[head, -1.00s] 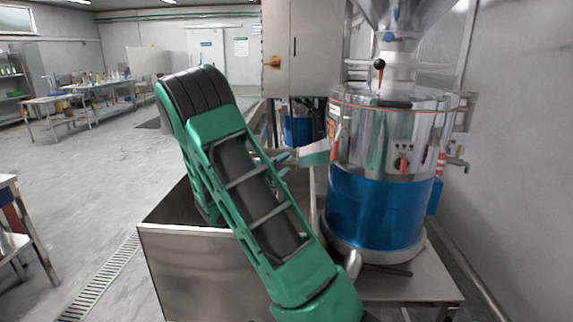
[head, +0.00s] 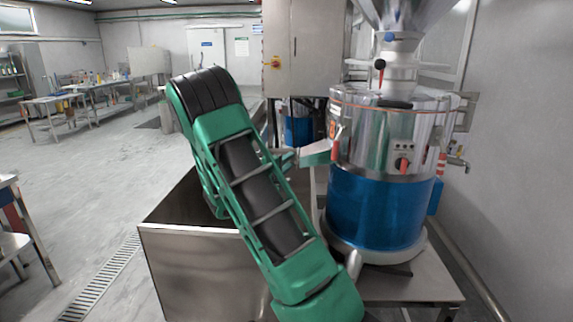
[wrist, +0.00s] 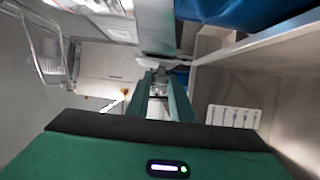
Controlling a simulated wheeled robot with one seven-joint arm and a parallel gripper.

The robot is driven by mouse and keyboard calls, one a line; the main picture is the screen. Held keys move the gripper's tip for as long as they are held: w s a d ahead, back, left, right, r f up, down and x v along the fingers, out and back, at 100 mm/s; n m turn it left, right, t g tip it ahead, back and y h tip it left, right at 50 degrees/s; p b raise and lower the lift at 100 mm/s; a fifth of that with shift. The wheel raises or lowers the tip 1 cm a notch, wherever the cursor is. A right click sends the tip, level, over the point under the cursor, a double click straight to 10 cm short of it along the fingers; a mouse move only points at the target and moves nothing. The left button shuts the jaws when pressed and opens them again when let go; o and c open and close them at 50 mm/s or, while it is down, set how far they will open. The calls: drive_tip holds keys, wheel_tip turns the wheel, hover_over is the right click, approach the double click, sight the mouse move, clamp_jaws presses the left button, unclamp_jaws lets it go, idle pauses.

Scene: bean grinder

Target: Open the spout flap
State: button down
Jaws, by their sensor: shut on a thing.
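The grinder (head: 375,215) is a steel drum with a blue band. The metal spout (wrist: 155,25) is just beyond the fingertips in the wrist view. In the head view my green arm hides most of the gripper, and the flap's angle cannot be told.
A steel bin (head: 200,270) with an open top stands below the spout and my arm. A steel table (head: 425,285) carries the grinder. A control cabinet (head: 300,50) stands behind. Open floor lies to the left.

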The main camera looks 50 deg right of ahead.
drive_tip(key=shift+w+a+m, duration=0.1)
drive_tip(key=shift+a+m, duration=0.2)
drive_tip(key=shift+m, duration=0.1)
wheel_tip(320, 180, up, 6)
drive_tip(key=m+t+y, duration=0.2)
drive_tip(key=m+y, duration=0.4)
drive_tip(key=m, duration=0.5)
drive_tip(key=shift+w, duration=0.2)
idle(0.3)
drive_tip(key=shift+s+t, duration=0.1)
drive_tip(key=shift+t, duration=0.2)
idle(1.2)
drive_tip(key=c, duration=1.6)
unclamp_jaws()
drive_tip(key=v, duration=1)
drive_tip(key=shift+s+a+r, duration=0.2)
drive_tip(key=shift+a+r, duration=0.05)
